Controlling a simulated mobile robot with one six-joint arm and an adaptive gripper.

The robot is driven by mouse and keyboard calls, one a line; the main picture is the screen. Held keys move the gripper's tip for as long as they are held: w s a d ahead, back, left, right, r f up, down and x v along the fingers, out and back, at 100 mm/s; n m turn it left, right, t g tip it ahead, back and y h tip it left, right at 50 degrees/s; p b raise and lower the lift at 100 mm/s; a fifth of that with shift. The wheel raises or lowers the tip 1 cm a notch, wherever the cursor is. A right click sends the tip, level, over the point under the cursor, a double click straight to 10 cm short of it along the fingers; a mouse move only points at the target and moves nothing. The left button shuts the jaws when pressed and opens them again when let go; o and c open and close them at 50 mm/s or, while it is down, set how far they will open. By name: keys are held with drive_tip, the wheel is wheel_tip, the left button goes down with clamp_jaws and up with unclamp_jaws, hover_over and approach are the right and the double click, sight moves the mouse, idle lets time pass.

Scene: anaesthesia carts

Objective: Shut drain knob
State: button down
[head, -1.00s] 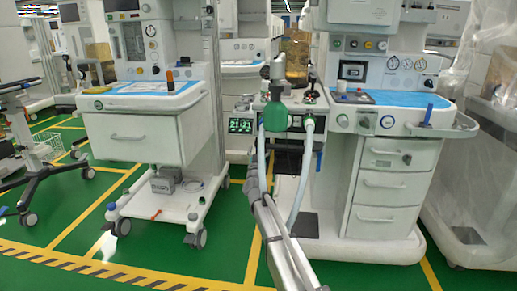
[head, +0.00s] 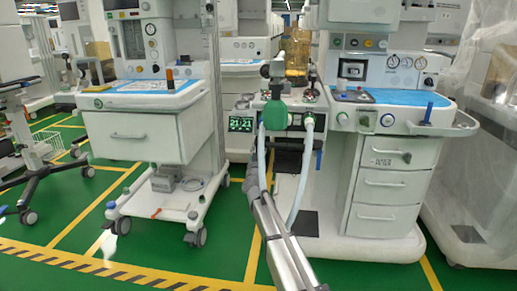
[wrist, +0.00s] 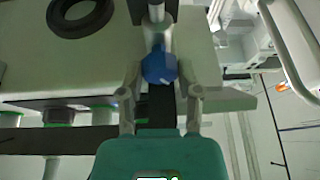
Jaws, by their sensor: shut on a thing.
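The drain knob seems to be the round blue knob (wrist: 159,62) on a pale metal stem in the upper middle of the wrist view. My gripper (wrist: 160,76) has one finger on each side of the knob and is shut on it. Its teal body fills the bottom of the wrist view. In the head view the green end of my arm (head: 274,116) is in front of the middle machine's panel. It hides the fingers and the knob there.
A green number display (head: 241,124) is left of my arm's end. A white drawer cart (head: 385,185) with a blue-topped work surface stands to the right. Another anaesthesia cart (head: 143,135) stands to the left. Green floor is free in front of the left cart.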

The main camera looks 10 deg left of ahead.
drive_tip(key=shift+m, duration=0.3)
drive_tip(key=shift+a+m+g+h, duration=0.1)
drive_tip(key=shift+m+g+h, duration=0.1)
drive_tip(key=shift+m+h, duration=1.35)
drive_tip(key=shift+a+m+g+h, duration=0.15)
drive_tip(key=shift+m+h, duration=0.6)
drive_tip(key=shift+m, duration=1.6)
drive_tip(key=shift+d, duration=0.1)
drive_tip(key=shift+c, duration=1.5)
unclamp_jaws()
drive_tip(key=shift+s, duration=0.1)
